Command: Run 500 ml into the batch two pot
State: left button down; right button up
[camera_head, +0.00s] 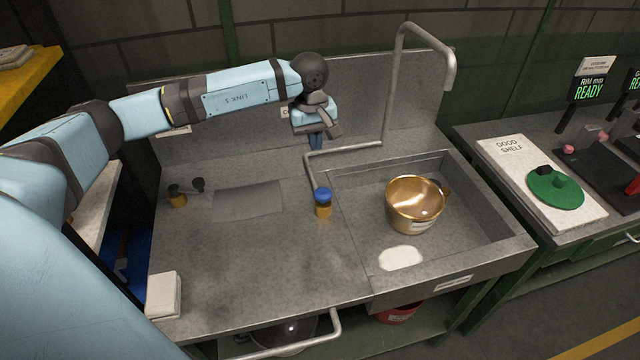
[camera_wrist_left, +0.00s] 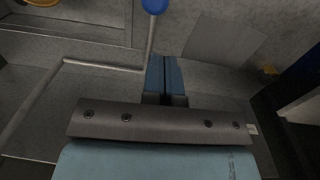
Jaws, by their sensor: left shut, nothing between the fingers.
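A gold-coloured pot (camera_head: 408,219) with a pale label stands upright in the sink basin (camera_head: 350,235). Its inside is bright and I cannot tell whether it holds water. A tall grey spout pipe (camera_head: 392,85) arches up behind the basin, its end to the right. A blue knob (camera_head: 323,195) on an orange collar stands left of the basin; it also shows in the left wrist view (camera_wrist_left: 155,5). My left gripper (camera_head: 316,143) is shut and empty, above the back of the counter, apart from the knob; its fingers also show in the left wrist view (camera_wrist_left: 165,72).
A low grey pipe (camera_head: 345,150) runs near the knob. A small orange-based fitting (camera_head: 177,197) stands at the counter's back left, and a white block (camera_head: 163,294) at its front left. A green lid (camera_head: 555,187) lies on the board marked GOOD SHELF (camera_head: 510,165). The counter's middle is clear.

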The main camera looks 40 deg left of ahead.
aim_at(318, 192)
pick_arm(q)
jog(key=shift+f, duration=0.1)
jog(key=f+p, duration=0.1)
jog(key=f, duration=0.3)
jog(key=f+p, duration=0.1)
jog(key=f, duration=0.4)
jog(key=d+f+p, duration=0.1)
jog(key=f, duration=0.3)
jog(key=shift+w+f, duration=0.15)
jog(key=shift+f, duration=0.25)
jog(key=shift+f, duration=0.1)
notch_tip(318, 192, down, 3)
jog(key=b, duration=0.3)
jog(key=shift+r, duration=0.3)
jog(key=shift+s+f, duration=0.15)
jog(key=shift+s, duration=0.05)
